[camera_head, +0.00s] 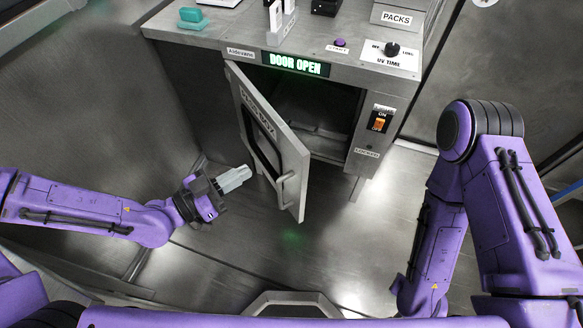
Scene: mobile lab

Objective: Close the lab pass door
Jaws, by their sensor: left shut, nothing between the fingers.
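The lab pass door (266,142) is a grey panel with a dark window, hinged on the left of a metal cabinet. It stands swung wide open toward me. Its handle (286,188) is on the free edge. The opening (318,112) behind it is dark, and the display (296,64) reads "DOOR OPEN". My left gripper (246,174) is shut and empty, to the left of the door's outer face and close to it. I cannot tell whether it touches the door. My right arm comes in at the right, but its gripper is out of view.
The cabinet top (222,27) carries a teal item (192,17), a white holder (281,24) and a box labelled "PACKS" (398,14). An orange switch (379,123) sits right of the opening. The floor (345,235) in front is clear.

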